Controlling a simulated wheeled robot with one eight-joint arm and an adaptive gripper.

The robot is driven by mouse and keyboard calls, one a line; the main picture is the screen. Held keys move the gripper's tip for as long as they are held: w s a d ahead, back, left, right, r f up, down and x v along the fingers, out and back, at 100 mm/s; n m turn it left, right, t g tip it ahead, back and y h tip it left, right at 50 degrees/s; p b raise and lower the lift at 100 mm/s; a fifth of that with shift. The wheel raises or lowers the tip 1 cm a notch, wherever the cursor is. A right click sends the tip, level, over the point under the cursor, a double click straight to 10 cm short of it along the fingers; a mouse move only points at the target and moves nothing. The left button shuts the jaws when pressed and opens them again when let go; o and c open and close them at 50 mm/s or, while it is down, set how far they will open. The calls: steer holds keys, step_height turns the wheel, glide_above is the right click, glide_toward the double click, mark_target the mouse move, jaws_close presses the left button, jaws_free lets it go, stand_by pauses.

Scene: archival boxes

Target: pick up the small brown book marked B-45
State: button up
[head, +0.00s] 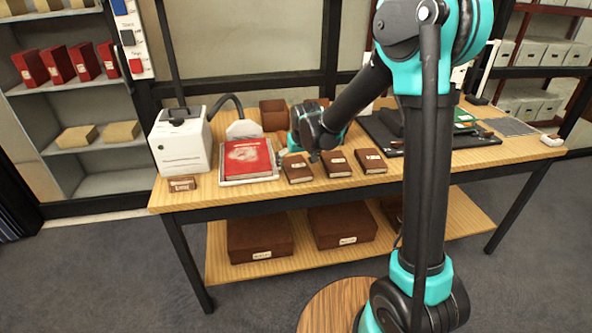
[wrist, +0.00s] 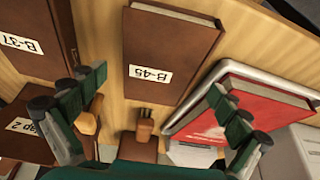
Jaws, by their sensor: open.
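The small brown book marked B-45 (wrist: 172,42) lies flat on the table, in the upper middle of the wrist view, with its white label facing up. In the head view it appears to be the leftmost small brown book (head: 298,174) of three in a row, just right of the red book. My gripper (wrist: 157,82) is open and empty, its two green-tipped fingers spread wide on either side of the label end of B-45. In the head view my gripper (head: 313,156) hangs over the back of this row; its fingers are mostly hidden there.
The red book (head: 247,157) lies on a pale tray close beside B-45; it also shows in the wrist view (wrist: 262,110). A brown book marked B-37 (wrist: 35,42) lies on the other side. A white device (head: 180,143) stands at the table's left end. Brown boxes (head: 274,114) stand behind.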

steer(key=shift+w+f, duration=0.15)
steer(key=shift+f, duration=0.2)
steer(key=c, duration=1.4)
steer(key=shift+r, duration=0.15)
